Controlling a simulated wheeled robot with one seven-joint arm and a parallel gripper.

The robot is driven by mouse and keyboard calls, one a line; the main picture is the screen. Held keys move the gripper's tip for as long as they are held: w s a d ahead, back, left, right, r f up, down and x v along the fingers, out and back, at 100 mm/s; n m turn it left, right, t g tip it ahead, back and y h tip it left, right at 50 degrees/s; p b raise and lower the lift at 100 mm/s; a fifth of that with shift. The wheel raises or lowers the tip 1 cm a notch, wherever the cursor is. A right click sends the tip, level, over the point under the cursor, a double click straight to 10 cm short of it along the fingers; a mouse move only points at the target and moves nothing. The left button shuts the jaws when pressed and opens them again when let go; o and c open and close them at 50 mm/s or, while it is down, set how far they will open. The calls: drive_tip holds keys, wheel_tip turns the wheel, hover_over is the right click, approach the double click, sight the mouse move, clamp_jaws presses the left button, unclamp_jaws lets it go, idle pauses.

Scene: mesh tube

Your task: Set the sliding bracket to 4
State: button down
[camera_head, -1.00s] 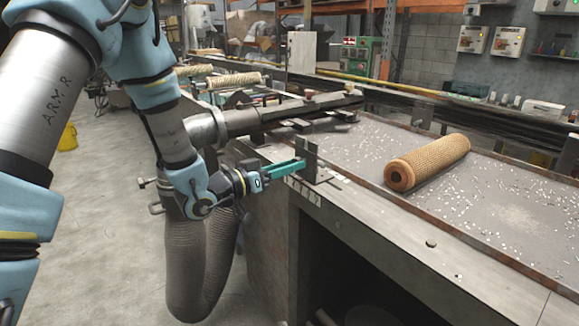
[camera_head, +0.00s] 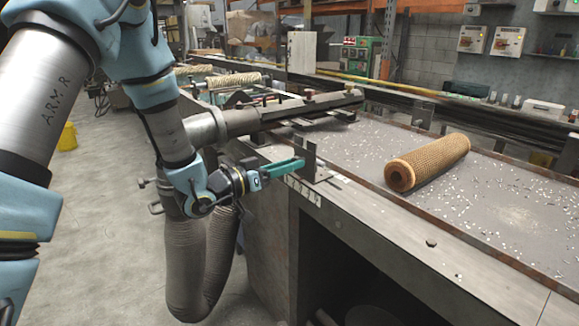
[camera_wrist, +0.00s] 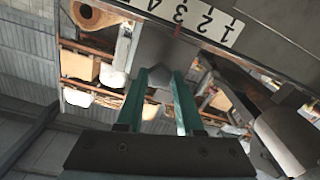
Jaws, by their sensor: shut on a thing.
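The sliding bracket (camera_head: 310,163) is a grey metal plate standing at the edge of the bench. My gripper (camera_head: 299,164) has teal fingers and is shut on the bracket's upright plate. In the wrist view, the teal fingers (camera_wrist: 159,76) lie on either side of the grey bracket (camera_wrist: 163,52). The white number scale (camera_wrist: 200,22) shows 1, 2, 3 and part of 4 there. A small red pointer (camera_wrist: 177,30) sits close to the 3. The scale (camera_head: 303,190) also shows below the bracket in the head view, where its digits are too small to read.
A tan mesh tube (camera_head: 428,163) lies on the bench top (camera_head: 505,215) to the right, among scattered light chips. A metal shaft assembly (camera_head: 290,112) runs behind the bracket. A grey flexible hose (camera_head: 187,265) hangs below my arm. The floor at left is open.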

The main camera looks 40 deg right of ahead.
drive_tip(key=w, duration=0.2)
drive_tip(key=shift+w+d, duration=0.1)
drive_tip(key=shift+w, duration=0.25)
drive_tip(key=c, duration=0.5)
unclamp_jaws()
drive_tip(key=shift+c, duration=0.2)
drive_tip(key=shift+b, duration=0.3)
drive_tip(key=a+b, duration=0.2)
drive_tip(key=a, duration=0.9)
drive_tip(key=shift+w+b, duration=0.3)
drive_tip(key=shift+d, duration=0.1)
